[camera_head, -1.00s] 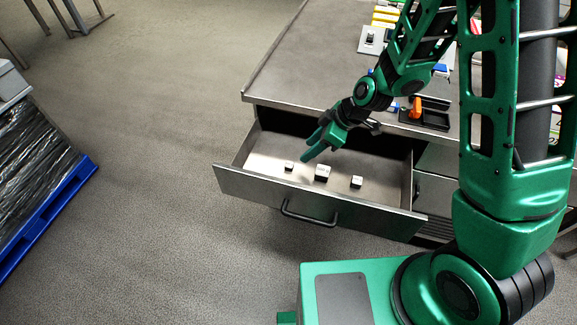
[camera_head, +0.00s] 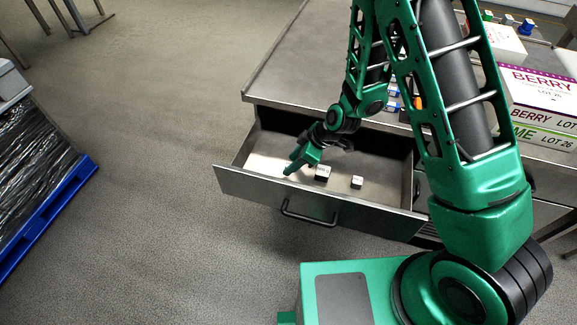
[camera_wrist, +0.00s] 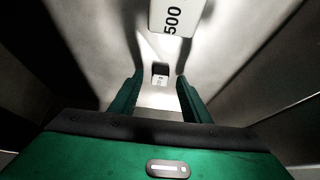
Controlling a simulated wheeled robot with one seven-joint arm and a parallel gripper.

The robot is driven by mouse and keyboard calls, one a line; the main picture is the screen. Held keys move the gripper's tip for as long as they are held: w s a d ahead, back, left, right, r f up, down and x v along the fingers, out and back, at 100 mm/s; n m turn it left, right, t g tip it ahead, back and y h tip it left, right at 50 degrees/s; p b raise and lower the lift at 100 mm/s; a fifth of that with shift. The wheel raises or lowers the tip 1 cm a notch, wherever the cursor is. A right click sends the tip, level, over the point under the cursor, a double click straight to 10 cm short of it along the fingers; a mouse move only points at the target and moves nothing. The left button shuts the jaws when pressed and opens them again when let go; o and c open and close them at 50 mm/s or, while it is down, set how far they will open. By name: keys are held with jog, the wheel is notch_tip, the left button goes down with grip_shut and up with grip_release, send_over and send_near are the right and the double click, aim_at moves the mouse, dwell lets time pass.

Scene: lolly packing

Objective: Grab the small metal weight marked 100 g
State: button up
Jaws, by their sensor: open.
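A small metal weight (camera_wrist: 160,80) lies on the drawer floor between my fingertips in the wrist view. Its marking is too small to read. My gripper (camera_head: 292,168) is open above the left part of the drawer and hides this weight in the head view. In the wrist view the fingers (camera_wrist: 160,74) stand on either side of the weight, with gaps. A larger weight marked 500 (camera_wrist: 172,15) shows beyond the fingertips. In the head view a larger weight (camera_head: 322,173) sits in the middle and another weight (camera_head: 357,182) to its right, marks unreadable.
The open drawer (camera_head: 315,204) has walls around the weights and a front handle. The worktop (camera_head: 290,80) lies above and behind it. A blue pallet (camera_head: 50,215) stands on the floor at far left.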

jog(key=shift+a+f, duration=0.1)
jog(key=shift+f, duration=0.1)
jog(key=shift+c, duration=0.6)
grip_shut()
jog(key=shift+r, duration=0.1)
